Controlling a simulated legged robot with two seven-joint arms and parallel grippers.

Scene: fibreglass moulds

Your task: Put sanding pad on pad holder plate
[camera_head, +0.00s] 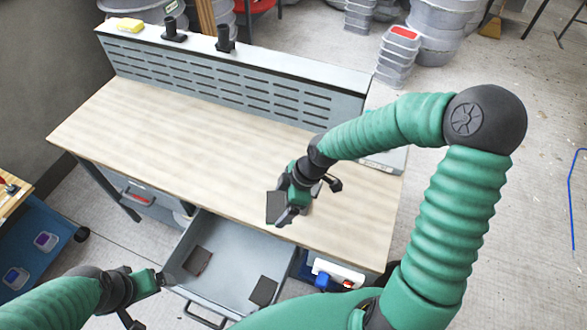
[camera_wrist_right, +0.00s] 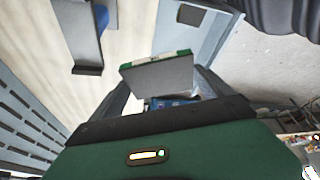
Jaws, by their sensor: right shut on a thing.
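My right gripper (camera_head: 311,199) is low over the right part of the bench top. It is shut on a flat grey sanding pad with a green edge, which shows between its fingers in the right wrist view (camera_wrist_right: 160,75).
The open grey drawer (camera_head: 231,262) holds two dark pads (camera_head: 197,261), (camera_head: 263,291). A slotted panel (camera_head: 230,80) bounds the back of the wooden bench top (camera_head: 150,135), whose left and middle are clear. A yellow sponge (camera_head: 130,25) sits on the panel's ledge.

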